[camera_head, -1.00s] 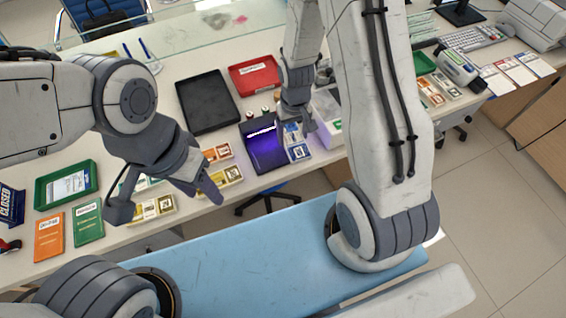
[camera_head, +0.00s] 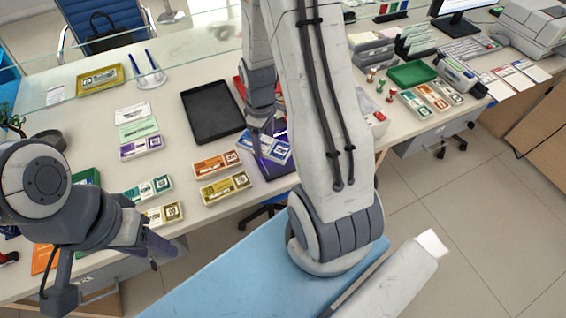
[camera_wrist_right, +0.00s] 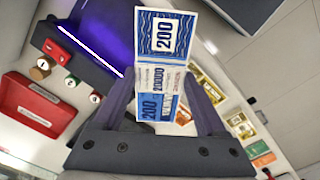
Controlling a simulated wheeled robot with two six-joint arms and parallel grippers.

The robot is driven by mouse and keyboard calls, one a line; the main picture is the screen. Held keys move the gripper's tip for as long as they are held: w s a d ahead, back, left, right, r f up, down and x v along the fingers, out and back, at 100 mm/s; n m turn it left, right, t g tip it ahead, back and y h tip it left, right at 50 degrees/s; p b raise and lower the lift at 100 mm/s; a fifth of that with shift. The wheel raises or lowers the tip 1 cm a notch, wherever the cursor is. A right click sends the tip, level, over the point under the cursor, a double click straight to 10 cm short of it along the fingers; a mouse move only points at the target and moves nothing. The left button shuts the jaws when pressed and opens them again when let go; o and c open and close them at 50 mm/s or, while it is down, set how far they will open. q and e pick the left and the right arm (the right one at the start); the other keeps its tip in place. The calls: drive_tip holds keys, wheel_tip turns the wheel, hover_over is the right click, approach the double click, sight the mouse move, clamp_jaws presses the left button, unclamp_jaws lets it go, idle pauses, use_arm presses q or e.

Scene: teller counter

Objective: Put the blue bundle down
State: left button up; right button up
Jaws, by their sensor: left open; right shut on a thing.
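The blue bundle (camera_head: 270,152), a strapped stack marked 200, is between the fingers of my right gripper (camera_head: 264,135). In the right wrist view the bundle (camera_wrist_right: 165,35) sticks out past the fingertips, its white band between them. In the head view it overlaps the dark, purple-lit device (camera_head: 284,170) on the counter; its height above the surface is hard to tell. My left gripper (camera_head: 108,270) is open and empty at the lower left, at the counter's front edge.
Orange (camera_head: 216,163) and yellow (camera_head: 225,187) bundles lie left of the device. A black tray (camera_head: 212,112) lies behind them. Green and purple bundles (camera_head: 141,146) lie further left. A red tray (camera_wrist_right: 38,107) and small stamps show in the wrist view.

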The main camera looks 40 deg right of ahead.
drive_tip(key=s+d+n+b, duration=0.6)
drive_tip(key=s+d+n, duration=0.45)
drive_tip(key=d, duration=0.25)
drive_tip(key=shift+m, duration=0.25)
drive_tip(key=w+a+f, duration=0.1)
drive_tip(key=w+f, duration=0.1)
drive_tip(key=w, duration=0.1)
drive_tip(key=w+a+f, duration=0.2)
drive_tip(key=w, duration=0.1)
drive_tip(key=w+a+f+p, duration=0.1)
drive_tip(key=w+a+f, duration=0.1)
drive_tip(key=w+f, duration=0.1)
drive_tip(key=shift+w+a, duration=0.15)
drive_tip(key=shift+w, duration=0.25)
wheel_tip(320, 180, down, 4)
drive_tip(key=shift+r, duration=0.1)
